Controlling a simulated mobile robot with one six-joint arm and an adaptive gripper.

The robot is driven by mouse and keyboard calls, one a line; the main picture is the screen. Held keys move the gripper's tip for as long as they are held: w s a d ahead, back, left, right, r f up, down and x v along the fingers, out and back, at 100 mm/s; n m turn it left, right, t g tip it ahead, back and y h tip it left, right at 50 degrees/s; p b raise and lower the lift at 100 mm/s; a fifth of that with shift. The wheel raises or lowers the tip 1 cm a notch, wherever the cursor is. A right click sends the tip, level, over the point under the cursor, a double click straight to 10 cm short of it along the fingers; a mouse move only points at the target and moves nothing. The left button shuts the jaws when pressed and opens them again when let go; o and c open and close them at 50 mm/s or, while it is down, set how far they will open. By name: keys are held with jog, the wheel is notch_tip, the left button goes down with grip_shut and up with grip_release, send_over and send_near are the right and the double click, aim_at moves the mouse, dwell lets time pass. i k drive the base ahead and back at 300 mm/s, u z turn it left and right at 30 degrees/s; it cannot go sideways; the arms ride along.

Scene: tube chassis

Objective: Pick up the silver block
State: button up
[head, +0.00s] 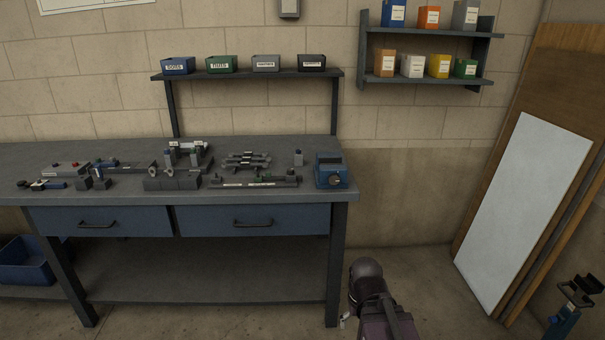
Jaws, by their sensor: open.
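The task's silver block is hard to single out among the small grey parts on the blue-grey workbench (90,154). A small upright light-grey block (298,158) with a dark base stands near the right end of the bench top, left of a blue vise. Other small upright grey blocks (171,157) stand in the middle group on a dark fixture; I cannot tell which of these is the silver block. My gripper is not visible; only a dark part of my arm shows at the bottom, right of the bench and well apart from these parts.
A blue vise (331,171) sits at the bench's right corner. Dark fixtures (172,182) and a long tool (255,182) crowd the front. A raised shelf (250,75) holds labelled bins. Boards (525,205) lean at right. Floor between bench and boards is open.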

aim_at(297, 158)
jog(key=k, duration=0.65)
jog(key=u, duration=0.55)
jog(key=i, duration=1.55)
jog(key=z, duration=0.55)
